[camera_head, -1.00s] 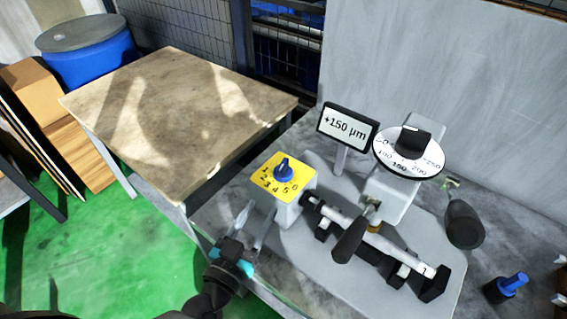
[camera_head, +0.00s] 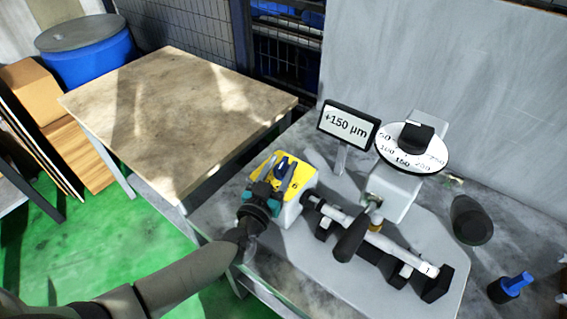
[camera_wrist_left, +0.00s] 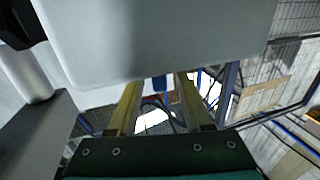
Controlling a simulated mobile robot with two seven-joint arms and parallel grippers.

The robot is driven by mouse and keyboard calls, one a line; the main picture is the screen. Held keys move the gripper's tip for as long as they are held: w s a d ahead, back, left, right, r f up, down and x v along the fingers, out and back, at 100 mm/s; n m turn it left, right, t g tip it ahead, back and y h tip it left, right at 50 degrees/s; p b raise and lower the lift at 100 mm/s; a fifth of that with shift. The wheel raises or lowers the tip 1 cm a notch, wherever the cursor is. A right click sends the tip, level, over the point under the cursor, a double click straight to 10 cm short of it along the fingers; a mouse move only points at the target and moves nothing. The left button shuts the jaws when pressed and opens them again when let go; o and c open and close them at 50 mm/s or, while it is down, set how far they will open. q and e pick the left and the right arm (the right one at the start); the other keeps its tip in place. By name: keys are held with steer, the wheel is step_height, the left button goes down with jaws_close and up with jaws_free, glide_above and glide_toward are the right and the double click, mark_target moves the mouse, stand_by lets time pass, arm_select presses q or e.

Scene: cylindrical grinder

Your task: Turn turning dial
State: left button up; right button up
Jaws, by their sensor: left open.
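The blue dial knob (camera_head: 282,164) sits on the yellow numbered face (camera_head: 303,180) of a white box. My left gripper (camera_head: 275,179) is at this face, with its open fingers around or just beside the knob; contact cannot be told. The gripper covers part of the knob and several numbers. In the left wrist view, a small blue piece (camera_wrist_left: 160,83) shows between the two spread fingers, below the large pale box (camera_wrist_left: 160,35). A round white dial (camera_head: 437,162) with a black knob (camera_head: 415,136) stands farther right. My right gripper is out of view.
A display (camera_head: 347,127) reading +150 µm stands behind the yellow-faced box. A shaft assembly with a black handle (camera_head: 350,240) lies to its right. A wooden-topped table (camera_head: 180,120) is at the left, its top clear. A grey panel (camera_head: 450,70) rises behind.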

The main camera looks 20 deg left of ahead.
arm_select(q)
steer(key=shift+w, duration=0.9)
jaws_close()
steer(key=shift+d, duration=0.1)
